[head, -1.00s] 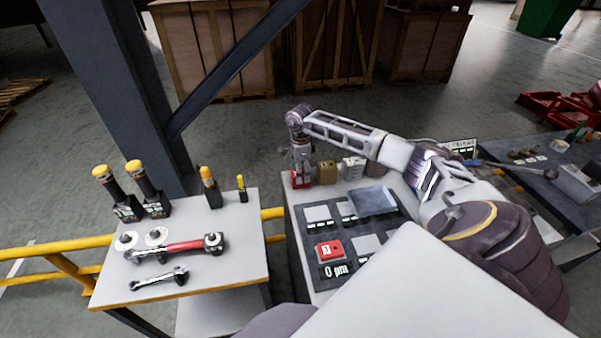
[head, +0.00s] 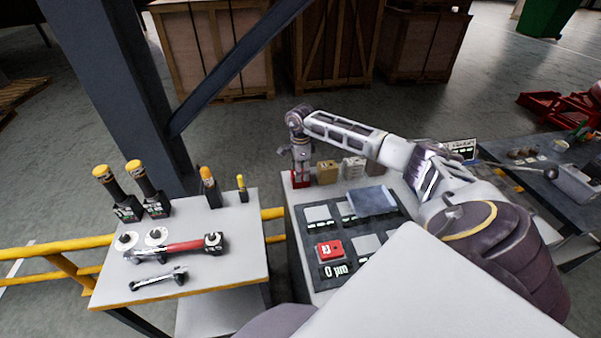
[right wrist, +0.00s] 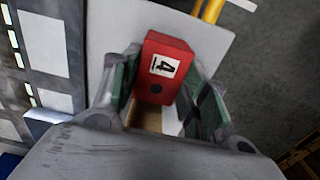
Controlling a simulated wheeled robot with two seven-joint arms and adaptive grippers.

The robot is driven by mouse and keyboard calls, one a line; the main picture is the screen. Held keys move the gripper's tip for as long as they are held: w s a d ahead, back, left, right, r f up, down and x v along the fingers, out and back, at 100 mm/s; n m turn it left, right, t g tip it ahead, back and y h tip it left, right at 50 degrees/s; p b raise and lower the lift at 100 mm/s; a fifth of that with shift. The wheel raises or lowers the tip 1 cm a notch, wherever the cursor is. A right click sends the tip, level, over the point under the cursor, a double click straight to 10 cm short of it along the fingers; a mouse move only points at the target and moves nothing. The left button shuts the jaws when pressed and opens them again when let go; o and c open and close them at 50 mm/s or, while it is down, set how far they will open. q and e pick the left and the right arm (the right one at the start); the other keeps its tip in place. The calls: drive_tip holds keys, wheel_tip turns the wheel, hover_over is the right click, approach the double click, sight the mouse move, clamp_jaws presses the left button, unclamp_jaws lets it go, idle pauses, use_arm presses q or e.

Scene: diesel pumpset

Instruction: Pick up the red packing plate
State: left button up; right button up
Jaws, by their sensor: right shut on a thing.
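A red block-like plate marked "4" (right wrist: 165,68), which I take as the red packing plate, stands between the fingers of my right gripper (right wrist: 165,95) in the right wrist view. The fingers are closed on its two sides. In the head view the same red plate (head: 300,180) shows below my right gripper (head: 300,165), at the far left corner of the pale bench. I cannot tell whether it still touches the bench. My left gripper is not in view.
A brown block (head: 327,172) and a grey block (head: 353,167) stand just right of the held plate. The dark mat (head: 312,285) with pale plates lies nearer. A tool table (head: 215,277) stands left, beside a yellow rail (head: 55,245).

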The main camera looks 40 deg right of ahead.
drive_tip(key=shift+r, duration=0.1)
wheel_tip(320, 180, up, 10)
drive_tip(key=b, duration=0.1)
idle(0.8)
drive_tip(key=shift+w, duration=0.1)
idle(0.4)
